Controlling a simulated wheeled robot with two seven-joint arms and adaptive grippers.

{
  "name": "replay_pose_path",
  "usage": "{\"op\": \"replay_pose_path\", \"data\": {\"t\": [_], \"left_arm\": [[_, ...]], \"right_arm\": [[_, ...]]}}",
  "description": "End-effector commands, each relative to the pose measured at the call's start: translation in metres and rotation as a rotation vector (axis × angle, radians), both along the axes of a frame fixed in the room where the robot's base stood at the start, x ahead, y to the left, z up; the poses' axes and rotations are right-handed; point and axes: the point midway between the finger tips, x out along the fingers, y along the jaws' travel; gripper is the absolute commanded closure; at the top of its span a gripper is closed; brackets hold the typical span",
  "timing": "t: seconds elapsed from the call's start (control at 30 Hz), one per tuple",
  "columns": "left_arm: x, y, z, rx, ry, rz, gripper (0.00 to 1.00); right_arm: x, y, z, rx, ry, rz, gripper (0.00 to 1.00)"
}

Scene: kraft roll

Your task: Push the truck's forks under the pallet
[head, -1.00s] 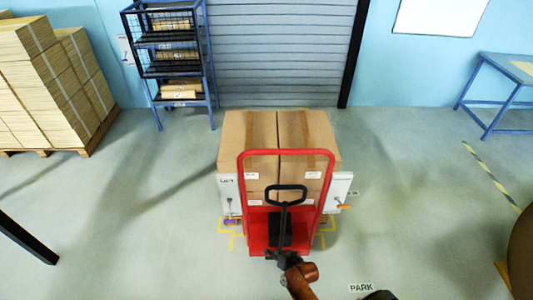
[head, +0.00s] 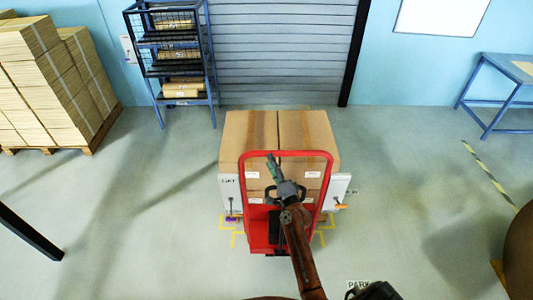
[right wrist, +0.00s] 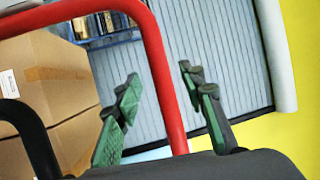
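The red truck (head: 327,185) stands upright in front of the stacked cardboard boxes (head: 309,131). Its red frame (right wrist: 163,75) and part of a black handle (right wrist: 33,135) show in the right wrist view. The forks and the pallet are hidden behind the truck and the boxes. My right gripper (head: 274,172) is in front of the truck's frame, over the handle area in the picture. In the right wrist view its green fingers (right wrist: 160,105) are apart, with the red bar showing between them. I cannot tell whether they touch it. My left gripper is not in view.
White panels (head: 229,192) flank the truck, and yellow marks lie on the floor around it. A blue rack (head: 184,100) and a shutter (head: 281,50) stand behind. A box stack (head: 40,85) is at far left, a blue table (head: 495,85) at right.

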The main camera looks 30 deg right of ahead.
Motion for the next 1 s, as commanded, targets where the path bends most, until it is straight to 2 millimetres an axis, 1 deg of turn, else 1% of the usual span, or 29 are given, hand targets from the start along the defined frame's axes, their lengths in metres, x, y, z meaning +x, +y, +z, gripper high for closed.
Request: {"op": "replay_pose_path", "data": {"t": [0.03, 0.2, 0.3, 0.4, 0.73, 1.0], "left_arm": [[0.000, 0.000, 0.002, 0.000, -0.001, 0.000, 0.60], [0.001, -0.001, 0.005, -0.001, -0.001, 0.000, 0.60], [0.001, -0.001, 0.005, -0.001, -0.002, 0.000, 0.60], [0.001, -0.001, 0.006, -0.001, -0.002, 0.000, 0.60], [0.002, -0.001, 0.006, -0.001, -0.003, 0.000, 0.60], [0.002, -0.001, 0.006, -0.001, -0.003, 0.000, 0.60]], "right_arm": [[0.010, -0.001, 0.005, 0.000, -0.002, 0.001, 0.63], [0.035, -0.005, 0.008, -0.002, 0.000, 0.001, 0.63], [0.046, -0.007, 0.009, -0.004, 0.002, 0.000, 0.63], [0.052, -0.008, 0.010, -0.004, 0.002, 0.000, 0.63], [0.055, -0.008, 0.010, -0.004, 0.003, 0.000, 0.63], [0.055, -0.008, 0.010, -0.005, 0.003, 0.001, 0.82]]}}
